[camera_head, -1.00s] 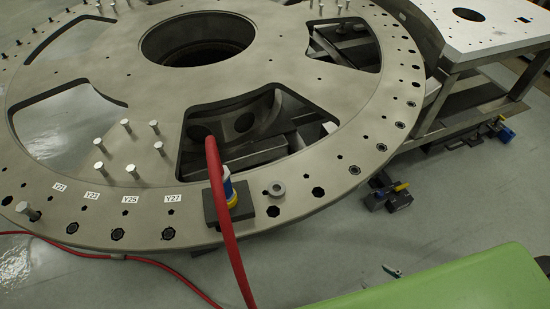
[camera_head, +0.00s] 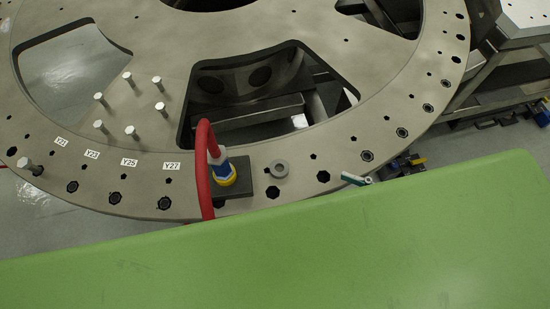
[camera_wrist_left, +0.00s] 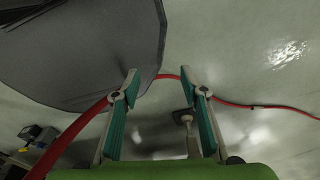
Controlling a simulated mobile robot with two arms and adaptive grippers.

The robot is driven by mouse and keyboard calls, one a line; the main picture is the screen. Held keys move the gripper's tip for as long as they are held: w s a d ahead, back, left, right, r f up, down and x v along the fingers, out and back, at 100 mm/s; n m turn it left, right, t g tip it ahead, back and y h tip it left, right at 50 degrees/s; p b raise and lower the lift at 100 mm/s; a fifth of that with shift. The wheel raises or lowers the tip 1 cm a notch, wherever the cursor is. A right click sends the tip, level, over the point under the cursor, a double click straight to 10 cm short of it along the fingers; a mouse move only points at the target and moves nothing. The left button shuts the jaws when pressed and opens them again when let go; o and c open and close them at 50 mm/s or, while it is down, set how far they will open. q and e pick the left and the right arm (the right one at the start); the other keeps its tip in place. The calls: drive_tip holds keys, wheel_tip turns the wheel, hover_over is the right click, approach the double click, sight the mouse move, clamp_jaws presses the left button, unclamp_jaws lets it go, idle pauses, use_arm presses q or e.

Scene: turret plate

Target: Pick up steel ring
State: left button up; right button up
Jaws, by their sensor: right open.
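The steel ring (camera_head: 279,169) is a small grey ring lying flat on the rim of the large turret plate (camera_head: 330,152), just right of a dark square block (camera_head: 232,188). Only a white and teal fingertip part of my right gripper (camera_head: 357,179) shows in the head view, right of the ring and apart from it, at the plate's near edge. Its rest is hidden behind the green foreground. The right gripper is open. My left gripper (camera_wrist_left: 158,77) shows in the left wrist view with its two teal-padded fingers apart and nothing between them.
A blue and yellow fitting (camera_head: 222,172) with a red hose (camera_head: 204,165) stands on the block beside the ring. Several upright pins (camera_head: 128,79) stand farther left. A metal stand (camera_head: 500,60) is at the upper right. In the left wrist view the hose (camera_wrist_left: 87,118) runs behind the fingers.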

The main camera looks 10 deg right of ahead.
sight(275, 166)
drive_tip(key=w+a, duration=0.2)
drive_tip(key=a, duration=0.1)
drive_tip(key=shift+w+r, duration=0.15)
drive_tip(key=shift+w, duration=0.1)
drive_tip(key=x, duration=0.5)
drive_tip(key=shift+w+a, duration=0.1)
drive_tip(key=shift+a, duration=0.15)
drive_tip(key=shift+w+a, duration=0.2)
drive_tip(key=shift+a, duration=0.05)
drive_tip(key=shift+w+a, duration=0.3)
drive_tip(key=shift+a, duration=0.1)
drive_tip(key=shift+p+x, duration=0.3)
drive_tip(key=shift+x, duration=1.85)
use_arm(q)
drive_tip(key=shift+w+a+r, duration=0.3)
drive_tip(key=shift+w+a, duration=0.3)
drive_tip(key=shift+w, duration=0.15)
use_arm(e)
drive_tip(key=shift+s+a, duration=0.1)
drive_tip(key=shift+c, duration=0.4)
